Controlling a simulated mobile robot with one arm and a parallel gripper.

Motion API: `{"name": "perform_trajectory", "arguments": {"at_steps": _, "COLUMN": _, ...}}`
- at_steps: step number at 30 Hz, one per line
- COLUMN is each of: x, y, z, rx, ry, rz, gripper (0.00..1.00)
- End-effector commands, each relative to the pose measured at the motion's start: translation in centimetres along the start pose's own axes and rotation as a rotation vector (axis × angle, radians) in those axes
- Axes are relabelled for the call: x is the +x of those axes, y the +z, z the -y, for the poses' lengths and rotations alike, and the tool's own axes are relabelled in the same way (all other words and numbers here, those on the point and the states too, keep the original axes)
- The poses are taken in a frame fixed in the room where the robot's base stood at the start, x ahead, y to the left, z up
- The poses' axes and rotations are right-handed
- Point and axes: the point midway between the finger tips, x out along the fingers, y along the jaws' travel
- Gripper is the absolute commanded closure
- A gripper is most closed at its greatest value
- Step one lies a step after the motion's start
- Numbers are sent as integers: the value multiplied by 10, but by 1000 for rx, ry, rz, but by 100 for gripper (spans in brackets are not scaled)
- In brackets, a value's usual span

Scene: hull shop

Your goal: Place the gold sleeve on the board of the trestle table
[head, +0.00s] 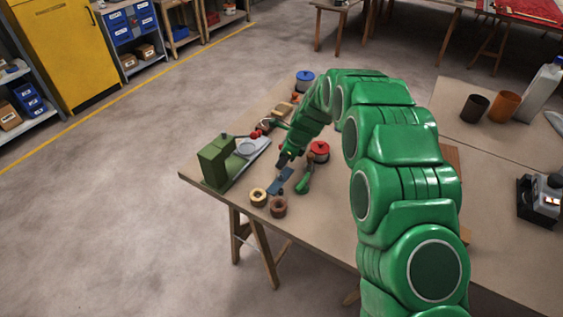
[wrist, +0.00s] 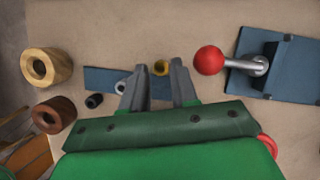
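The gold sleeve (wrist: 161,68) is a small yellow ring at the far edge of a narrow blue strip (wrist: 102,78) in the wrist view. My gripper (wrist: 161,66) is open, with its two dark fingertips on either side of the sleeve in the picture. I cannot tell whether they touch it. A grey sleeve (wrist: 122,87) shows beside the left finger, and a small black sleeve (wrist: 93,101) lies further left. In the head view, my gripper (head: 283,161) is low over the trestle table's board (head: 325,228), close to the blue strip (head: 280,180). The gold sleeve is too small to make out there.
A tan ring (wrist: 47,67) and a brown ring (wrist: 54,114) lie left of my gripper. A red-knobbed lever (wrist: 210,60) on a blue base (wrist: 296,75) is close on the right. A green machine (head: 215,162) and red-topped spool (head: 319,150) stand nearby. Bare board lies toward the front.

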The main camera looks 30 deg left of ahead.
Motion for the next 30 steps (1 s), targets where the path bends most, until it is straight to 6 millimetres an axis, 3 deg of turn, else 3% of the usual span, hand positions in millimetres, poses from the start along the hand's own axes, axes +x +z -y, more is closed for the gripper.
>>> {"name": "perform_trajectory", "arguments": {"at_steps": 18, "x": -96, "y": -1, "z": 1, "rx": 1, "ry": -1, "rz": 0, "gripper": 72}}
{"name": "perform_trajectory", "arguments": {"at_steps": 30, "x": -106, "y": -2, "z": 0, "rx": -4, "ry": -1, "rz": -2, "gripper": 72}}
